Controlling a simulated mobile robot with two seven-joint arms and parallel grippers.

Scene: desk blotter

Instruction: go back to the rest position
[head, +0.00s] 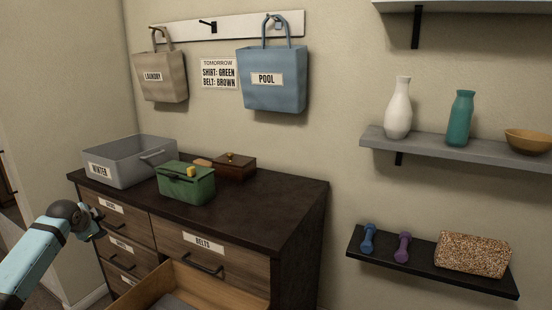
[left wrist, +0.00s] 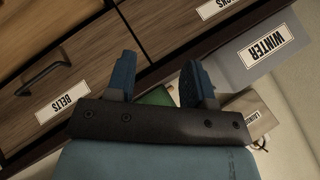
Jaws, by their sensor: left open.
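My left arm comes in from the left in the head view, with its gripper (head: 97,223) in front of the upper left drawer of the dark dresser (head: 255,195). In the left wrist view my left gripper (left wrist: 158,76) has its two blue fingers spread apart with nothing between them. The drawer fronts, the BELTS label (left wrist: 62,109) and the grey WINTER bin (left wrist: 240,75) show beyond it, turned over. My right gripper is in no view.
An open drawer (head: 225,289) juts out below the BELTS drawer (head: 209,257). On the dresser stand the WINTER bin (head: 112,161), a green box (head: 184,186) and a brown box (head: 235,168). Bags hang above; shelves (head: 435,143) are at right.

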